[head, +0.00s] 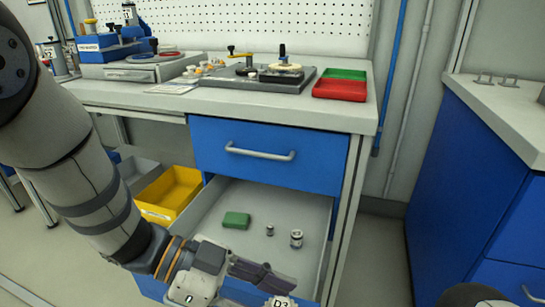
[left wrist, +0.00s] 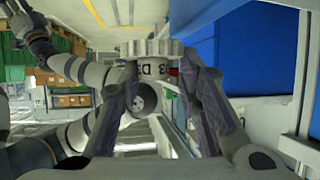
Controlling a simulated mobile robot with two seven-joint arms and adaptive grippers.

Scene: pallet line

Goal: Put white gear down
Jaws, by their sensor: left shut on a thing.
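My left gripper (head: 232,282) is low at the front of the open drawer. Its two dark fingers show in the left wrist view (left wrist: 165,95). They are shut on the white gear (left wrist: 155,48), a toothed piece with dark "D3" lettering. In the head view only part of the gear (head: 281,302) shows at the bottom edge, the rest being cut off. The gear is held clear of the worktop. An arm in the upper left of the left wrist view ends in a small part that I cannot make out clearly.
The open drawer (head: 318,232) holds a green block (head: 236,220) and two small metal parts (head: 296,238). Above, the worktop (head: 345,113) carries a dark fixture plate (head: 262,82) and red and green trays (head: 341,90). A yellow bin (head: 170,190) stands left of the drawer.

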